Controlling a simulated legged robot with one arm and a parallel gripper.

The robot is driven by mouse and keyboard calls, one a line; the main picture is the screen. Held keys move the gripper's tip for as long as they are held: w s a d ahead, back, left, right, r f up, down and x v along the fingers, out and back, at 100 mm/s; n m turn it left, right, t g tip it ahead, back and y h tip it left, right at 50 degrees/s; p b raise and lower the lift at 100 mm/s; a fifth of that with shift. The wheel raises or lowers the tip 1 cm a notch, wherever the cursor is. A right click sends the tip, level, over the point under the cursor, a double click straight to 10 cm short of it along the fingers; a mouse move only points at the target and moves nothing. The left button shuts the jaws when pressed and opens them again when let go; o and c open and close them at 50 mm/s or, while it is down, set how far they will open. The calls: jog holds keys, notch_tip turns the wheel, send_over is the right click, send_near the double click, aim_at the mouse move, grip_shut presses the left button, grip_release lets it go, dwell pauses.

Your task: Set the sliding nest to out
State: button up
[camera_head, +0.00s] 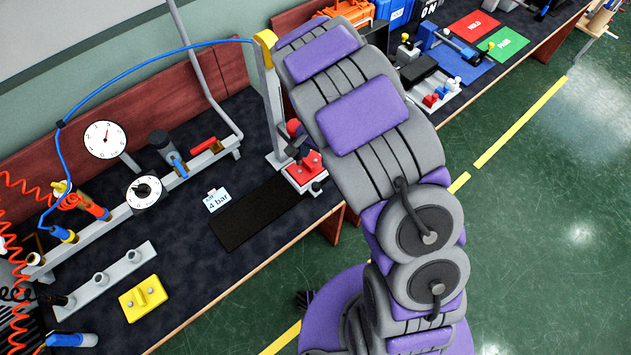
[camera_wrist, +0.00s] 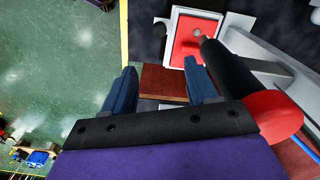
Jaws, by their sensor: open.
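The sliding nest, a red block on a pale base (camera_head: 305,168), sits at the front edge of the dark bench, at the foot of a grey upright post (camera_head: 271,105). In the wrist view the red nest (camera_wrist: 187,48) is at top centre, with a round grey pin on it. In the head view my arm hides the gripper and part of the post.
A black bar with a red end (camera_wrist: 232,72) lies close to the right finger in the wrist view. A black mat (camera_head: 255,212) and a "4 bar" card (camera_head: 216,199) lie left of the nest. A yellow block (camera_head: 142,298) is further left. Green floor is open at right.

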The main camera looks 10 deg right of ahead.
aim_at(316, 185)
notch_tip(316, 185, down, 17)
jog(key=shift+f+b, duration=0.2)
jog(key=shift+b, duration=0.55)
grip_shut()
dwell(0.5)
